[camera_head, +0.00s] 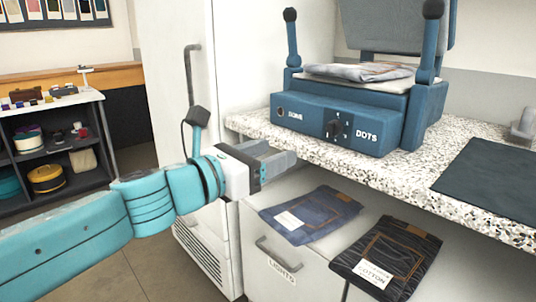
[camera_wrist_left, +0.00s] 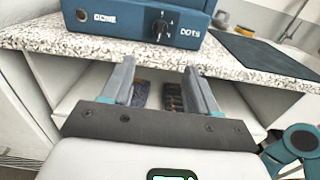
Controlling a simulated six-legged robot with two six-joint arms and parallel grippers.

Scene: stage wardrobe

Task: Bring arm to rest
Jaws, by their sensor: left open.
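My left gripper (camera_head: 274,164) reaches in from the left in the head view, in front of the counter edge. Its two fingers stand apart with nothing between them in the left wrist view (camera_wrist_left: 160,78). Below and beyond it, folded blue jeans (camera_head: 310,215) with a white tag and dark striped jeans (camera_head: 402,246) with a "COTTON" tag lie in the space under the counter. Both show partly between the fingers in the wrist view. My right gripper is not in view.
A blue heat press (camera_head: 310,122) with folded light-blue cloth (camera_head: 358,71) stands on the speckled counter (camera_head: 330,160), close to my left gripper. A dark mat (camera_head: 490,185) lies at right. A white cabinet (camera_head: 165,60) and a shelf (camera_head: 60,101) with sewing things are at left.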

